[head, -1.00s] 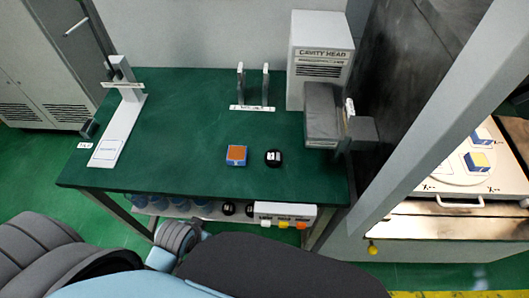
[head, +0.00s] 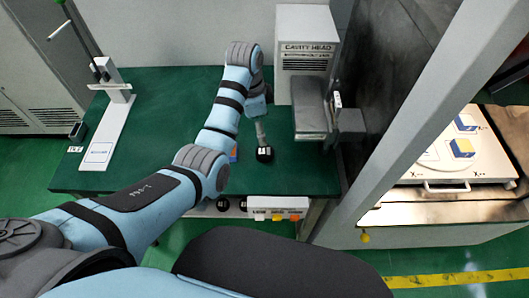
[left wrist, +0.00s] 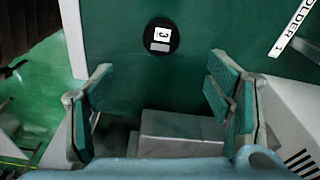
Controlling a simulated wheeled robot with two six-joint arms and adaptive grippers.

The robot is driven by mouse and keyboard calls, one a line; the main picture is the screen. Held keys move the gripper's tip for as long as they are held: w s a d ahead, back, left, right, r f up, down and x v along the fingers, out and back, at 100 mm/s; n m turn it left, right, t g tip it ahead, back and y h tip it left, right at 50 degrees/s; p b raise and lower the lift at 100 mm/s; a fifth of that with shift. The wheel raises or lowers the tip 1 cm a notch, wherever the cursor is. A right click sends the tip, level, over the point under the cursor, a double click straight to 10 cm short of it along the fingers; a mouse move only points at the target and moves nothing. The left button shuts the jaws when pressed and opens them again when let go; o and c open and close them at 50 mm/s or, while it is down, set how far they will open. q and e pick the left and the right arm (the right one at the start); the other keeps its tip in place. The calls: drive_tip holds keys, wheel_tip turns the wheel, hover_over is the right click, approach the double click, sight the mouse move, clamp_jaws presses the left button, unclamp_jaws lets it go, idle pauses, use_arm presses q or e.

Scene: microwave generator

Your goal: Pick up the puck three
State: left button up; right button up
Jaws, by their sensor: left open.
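Puck three is a small black disc (head: 264,155) on the green table. In the left wrist view the puck (left wrist: 152,47) shows a white label reading 3, at the upper middle beyond the fingertips. My left gripper (left wrist: 162,88) is open and empty, its green-padded fingers spread wide. In the head view my left gripper (head: 260,130) reaches down over the table close to the puck; whether it touches is unclear there, but the wrist view shows it apart. My right gripper is not in view.
A grey fixture (head: 310,112) and the CAVITY HEAD box (head: 305,50) stand right of the puck. A white stand (head: 108,125) is at the left. The left part of the green table (head: 165,100) is clear.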

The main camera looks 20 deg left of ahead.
sight(264, 151)
use_arm(q)
drive_tip(key=f, duration=0.4)
drive_tip(key=f+b, duration=0.1)
drive_tip(key=f, duration=0.3)
drive_tip(key=d+f+b, duration=0.1)
drive_tip(key=f, duration=0.3)
drive_tip(key=shift+w+d+f, duration=0.1)
drive_tip(key=shift+w+f, duration=0.15)
drive_tip(key=shift+w, duration=0.1)
drive_tip(key=shift+c, duration=0.3)
drive_tip(key=shift+r, duration=0.1)
drive_tip(key=c, duration=1.2)
